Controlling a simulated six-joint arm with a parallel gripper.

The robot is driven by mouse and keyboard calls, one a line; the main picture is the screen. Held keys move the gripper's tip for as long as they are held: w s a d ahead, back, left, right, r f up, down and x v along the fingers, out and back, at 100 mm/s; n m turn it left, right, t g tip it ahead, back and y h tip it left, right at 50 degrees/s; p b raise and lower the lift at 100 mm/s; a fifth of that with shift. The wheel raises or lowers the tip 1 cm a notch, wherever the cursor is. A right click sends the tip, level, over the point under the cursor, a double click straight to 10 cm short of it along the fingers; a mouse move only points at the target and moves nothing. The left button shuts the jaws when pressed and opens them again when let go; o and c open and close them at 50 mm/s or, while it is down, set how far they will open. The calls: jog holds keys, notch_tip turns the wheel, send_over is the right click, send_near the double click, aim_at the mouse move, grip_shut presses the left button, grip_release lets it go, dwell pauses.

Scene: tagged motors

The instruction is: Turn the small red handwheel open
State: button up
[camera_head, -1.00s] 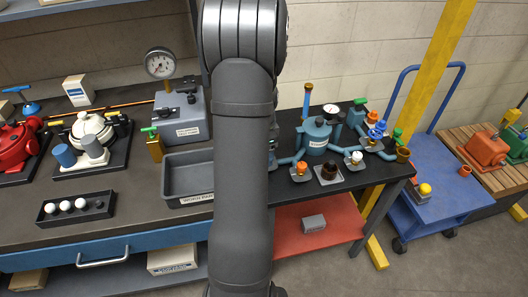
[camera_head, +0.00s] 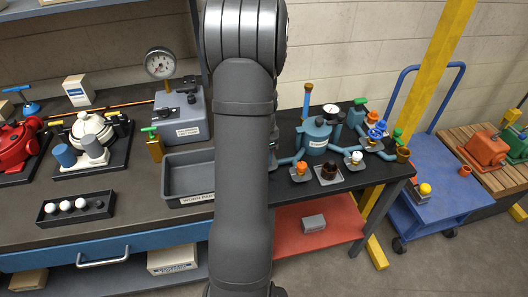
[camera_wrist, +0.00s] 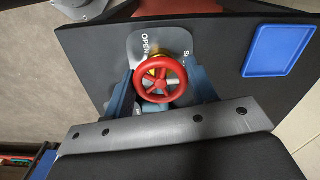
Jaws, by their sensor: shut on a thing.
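The small red handwheel (camera_wrist: 160,80) is in the middle of the wrist view, on a brass-coloured stem in front of a grey plate (camera_wrist: 137,47) lettered "OPEN" and a second word mostly hidden behind the wheel. My gripper (camera_wrist: 160,88) has one blue-grey finger on each side of the wheel, shut on it. In the head view my arm stands across the middle of the picture and hides the handwheel and the gripper.
In the wrist view a blue tray (camera_wrist: 280,50) lies on the dark board to the right of the wheel. In the head view a grey bin (camera_head: 188,178) stands left of my arm, and a blue tank (camera_head: 316,137) with pipes and coloured valves stands to its right.

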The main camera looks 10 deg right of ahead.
jog(key=n, duration=1.3)
jog(key=shift+d, duration=0.15)
jog(key=n, duration=0.5)
jog(key=shift+n, duration=0.4)
jog(key=n, duration=0.4)
jog(key=shift+d, duration=0.1)
jog(key=shift+n, duration=0.4)
jog(key=o, duration=1)
notch_tip(320, 180, up, 18)
jog(key=shift+f, duration=0.25)
